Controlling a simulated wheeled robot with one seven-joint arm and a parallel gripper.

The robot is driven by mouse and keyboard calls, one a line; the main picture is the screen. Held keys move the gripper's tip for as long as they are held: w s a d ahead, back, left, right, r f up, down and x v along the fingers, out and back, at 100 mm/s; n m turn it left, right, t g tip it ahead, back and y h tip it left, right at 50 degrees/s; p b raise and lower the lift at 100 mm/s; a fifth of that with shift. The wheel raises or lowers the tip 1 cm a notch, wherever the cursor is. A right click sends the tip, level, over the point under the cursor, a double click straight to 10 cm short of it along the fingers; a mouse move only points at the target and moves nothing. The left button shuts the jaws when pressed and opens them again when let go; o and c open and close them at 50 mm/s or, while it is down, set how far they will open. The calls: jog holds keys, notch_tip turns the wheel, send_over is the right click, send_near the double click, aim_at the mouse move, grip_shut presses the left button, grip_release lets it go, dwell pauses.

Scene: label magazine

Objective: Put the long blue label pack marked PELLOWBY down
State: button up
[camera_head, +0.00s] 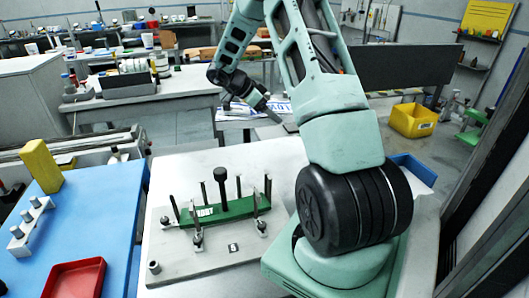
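My gripper (268,109) is small and dark at the end of my arm, beyond the near white table. It is above or beside a pale surface with a white sheet-like thing with blue characters (280,107). I cannot read PELLOWBY on it or tell whether it is the label pack. I cannot tell whether the fingers touch or hold anything. A green block with white lettering (222,209) lies among dark upright posts on a grey plate (203,262) on the near table. No long blue pack is clearly visible.
A blue table (110,230) at left bears a red tray (74,279), a yellow block (41,165) and a grey holder with pegs (30,226). A blue bin (413,168) sits behind my arm; a yellow bin (413,120) stands beyond. The near table's back edge is clear.

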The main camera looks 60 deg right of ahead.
notch_tip(320, 180, down, 17)
jog(key=p, duration=0.3)
jog(key=shift+r, duration=0.1)
jog(key=o, duration=1.3)
jog(key=shift+s, duration=0.1)
jog(key=shift+o, duration=0.2)
